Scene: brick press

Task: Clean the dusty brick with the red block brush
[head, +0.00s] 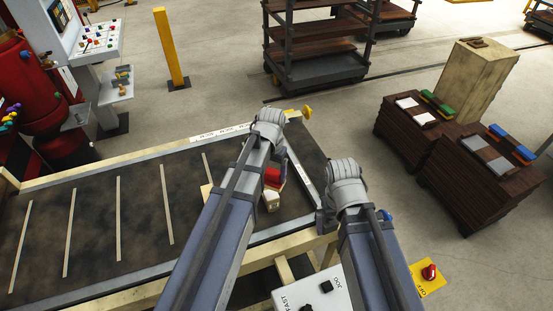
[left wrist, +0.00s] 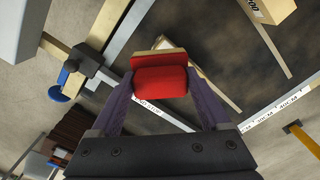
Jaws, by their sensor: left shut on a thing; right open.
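The red block brush (left wrist: 160,82) is between the two purple fingers of my left gripper (left wrist: 160,88) in the left wrist view, with its tan wooden edge on the far side. My left gripper is shut on it. In the head view the red of the brush (head: 272,177) shows just right of my left forearm, above the dark bench. A pale, light-coloured piece (head: 270,201) lies close to the brush; I cannot tell whether it is the dusty brick. My right arm's wrist shows in the head view, but its gripper fingers are hidden.
The dark bench top (head: 95,215) has thin pale slats and a metal rim. A blue-handled clamp (left wrist: 65,80) sits at its edge. A tan box-like thing (left wrist: 265,8) is partly in the left wrist view. A control box (head: 312,292) stands in front.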

